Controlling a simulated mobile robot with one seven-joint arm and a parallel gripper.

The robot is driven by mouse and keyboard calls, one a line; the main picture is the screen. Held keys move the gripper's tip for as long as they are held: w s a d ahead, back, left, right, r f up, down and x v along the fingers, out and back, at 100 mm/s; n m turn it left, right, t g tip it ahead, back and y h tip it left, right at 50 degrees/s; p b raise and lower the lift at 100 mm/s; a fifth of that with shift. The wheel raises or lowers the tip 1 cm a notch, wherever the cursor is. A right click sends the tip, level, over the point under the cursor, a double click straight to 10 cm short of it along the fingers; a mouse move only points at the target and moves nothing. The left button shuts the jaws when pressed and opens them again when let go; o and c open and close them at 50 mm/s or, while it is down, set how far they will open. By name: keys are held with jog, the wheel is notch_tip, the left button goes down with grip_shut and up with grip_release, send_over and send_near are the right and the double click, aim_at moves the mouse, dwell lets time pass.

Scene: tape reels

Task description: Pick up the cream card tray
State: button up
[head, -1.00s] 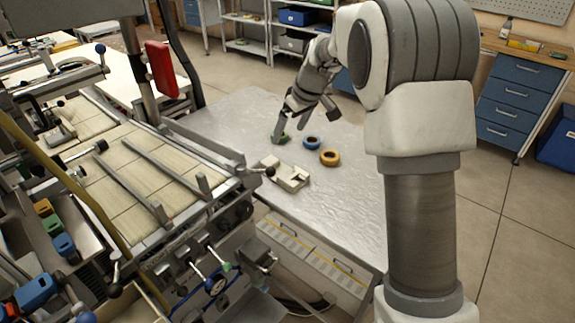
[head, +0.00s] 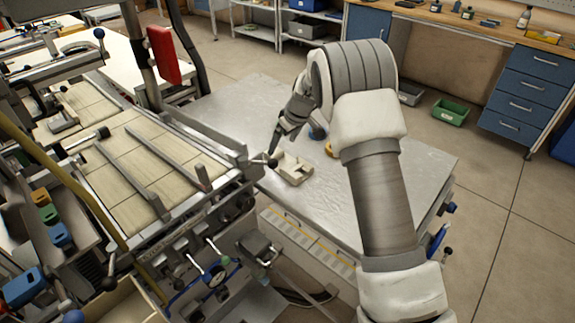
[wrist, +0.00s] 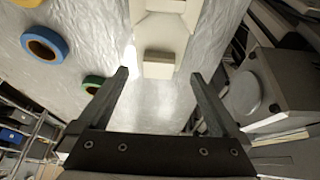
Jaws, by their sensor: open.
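The cream card tray (head: 292,171) lies on the metal-topped table (head: 240,102), near the machine's edge. In the wrist view the tray (wrist: 160,37) is at the top centre, beyond my fingertips, with a raised block at its near end. My gripper (head: 274,142) is above the table beside the tray's far left end in the head view. In the wrist view my gripper (wrist: 160,75) is open and empty, its two fingers pointing toward the tray and apart from it. My arm hides part of the table.
A blue tape reel (wrist: 44,43) and a green one (wrist: 92,84) lie left of my fingers in the wrist view. A yellow reel (head: 329,149) is partly hidden by my arm. The machine (head: 130,165) with rails and levers stands close to the tray's left.

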aim_at(276, 153)
jog(key=shift+w+x, duration=0.2)
jog(key=shift+x, duration=1.25)
jog(key=shift+w+x, duration=0.15)
jog(key=shift+x, duration=1.3)
jog(key=shift+a+r, duration=0.15)
grip_shut()
